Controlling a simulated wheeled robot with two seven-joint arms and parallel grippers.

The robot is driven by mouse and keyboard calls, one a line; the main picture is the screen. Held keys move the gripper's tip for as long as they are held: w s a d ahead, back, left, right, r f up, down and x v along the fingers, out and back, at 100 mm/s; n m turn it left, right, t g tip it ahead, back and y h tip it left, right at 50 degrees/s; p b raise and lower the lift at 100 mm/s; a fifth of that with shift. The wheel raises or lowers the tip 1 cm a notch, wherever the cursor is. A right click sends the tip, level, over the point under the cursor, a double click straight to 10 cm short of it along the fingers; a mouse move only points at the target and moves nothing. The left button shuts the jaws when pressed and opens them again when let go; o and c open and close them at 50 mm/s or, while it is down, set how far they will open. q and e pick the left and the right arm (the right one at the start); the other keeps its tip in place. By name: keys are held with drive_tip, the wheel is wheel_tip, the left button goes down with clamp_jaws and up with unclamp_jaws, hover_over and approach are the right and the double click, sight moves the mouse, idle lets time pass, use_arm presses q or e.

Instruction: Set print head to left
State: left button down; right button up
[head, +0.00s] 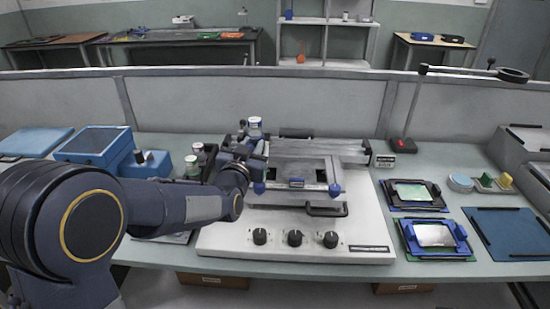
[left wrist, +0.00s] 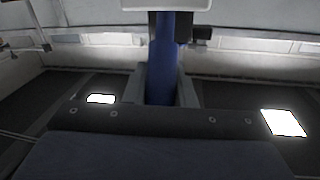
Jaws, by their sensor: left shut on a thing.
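The print head (head: 297,183) is a grey metal frame with blue knobs at its front corners, over the white base of the printer (head: 225,240). My left gripper (head: 254,167) is at the left side of this frame. In the left wrist view, the left gripper's fingers (left wrist: 160,92) are closed on both sides of a blue post (left wrist: 161,65), which seems to be part of the print head. My arm hides some of the head's left side. My right gripper is in neither view.
The printer has three black knobs (head: 295,238) on its front. Blue boxes (head: 97,145) stand at the left. A low grey partition (head: 250,103) runs behind the table.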

use_arm(q)
drive_tip(key=shift+a+b, duration=1.2)
drive_tip(key=shift+a, duration=1.5)
drive_tip(key=c, duration=1.2)
unclamp_jaws()
drive_tip(key=shift+a, duration=0.2)
drive_tip(key=shift+d, duration=0.1)
drive_tip(key=s+a, duration=0.1)
drive_tip(key=s, duration=0.6)
drive_tip(key=shift+s, duration=0.35)
drive_tip(key=shift+a, duration=0.1)
